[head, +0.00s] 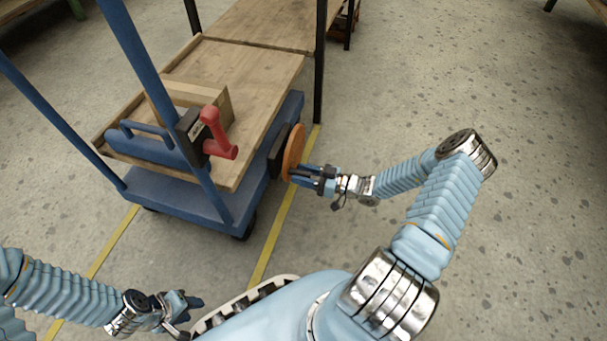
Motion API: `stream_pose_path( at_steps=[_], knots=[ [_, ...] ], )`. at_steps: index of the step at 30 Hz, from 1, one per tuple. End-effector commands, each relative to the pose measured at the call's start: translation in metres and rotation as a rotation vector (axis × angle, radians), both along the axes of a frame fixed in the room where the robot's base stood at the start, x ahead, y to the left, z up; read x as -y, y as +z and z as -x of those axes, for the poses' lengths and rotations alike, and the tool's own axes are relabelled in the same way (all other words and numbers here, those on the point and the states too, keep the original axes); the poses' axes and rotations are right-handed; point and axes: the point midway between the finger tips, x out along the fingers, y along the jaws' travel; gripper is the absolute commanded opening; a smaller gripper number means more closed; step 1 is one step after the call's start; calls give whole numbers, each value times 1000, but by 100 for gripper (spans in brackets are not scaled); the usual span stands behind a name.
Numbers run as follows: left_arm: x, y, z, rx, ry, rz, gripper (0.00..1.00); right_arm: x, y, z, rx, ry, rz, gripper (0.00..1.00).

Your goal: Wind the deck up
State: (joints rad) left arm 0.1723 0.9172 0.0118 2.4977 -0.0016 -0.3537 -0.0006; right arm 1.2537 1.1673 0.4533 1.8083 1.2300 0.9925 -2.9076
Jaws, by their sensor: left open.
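The wooden deck (262,72) lies on a blue trolley (180,196), with a gap showing between the deck and the blue base at the near side. An orange disc-like wheel (294,152) on a black block (277,152) stands at the trolley's right side. My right gripper (298,176) is at the near, lower edge of the orange wheel, fingers pointing left. Whether its fingers close on the wheel is too small to tell. My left gripper (194,302) is open and empty, low at the front, well short of the trolley.
A cardboard box (185,92) sits on the deck. A red handle (218,135) on a dark mount is fixed to the trolley's near blue post. A wooden table (270,22) with dark legs stands behind. Yellow lines (268,245) mark the floor; the right side is clear.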

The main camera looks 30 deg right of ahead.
Motion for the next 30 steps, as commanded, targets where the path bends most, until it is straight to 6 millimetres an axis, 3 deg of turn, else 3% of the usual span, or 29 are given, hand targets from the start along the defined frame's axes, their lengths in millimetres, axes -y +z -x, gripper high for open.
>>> stream_pose_path(
  at_steps=[8, 21, 30],
  knots=[
    [0, 2, 0, 0, 0, 0, 43, 8, 1, 9, 0, -2, 0, 48],
    [0, 13, 1, -2, -2, 0, 43, 72, 1, 84, -1, -3, 1, 48],
    [0, 14, 1, -3, -2, 1, 43, 90, 0, 105, 0, 0, 0, 48]
  ],
)
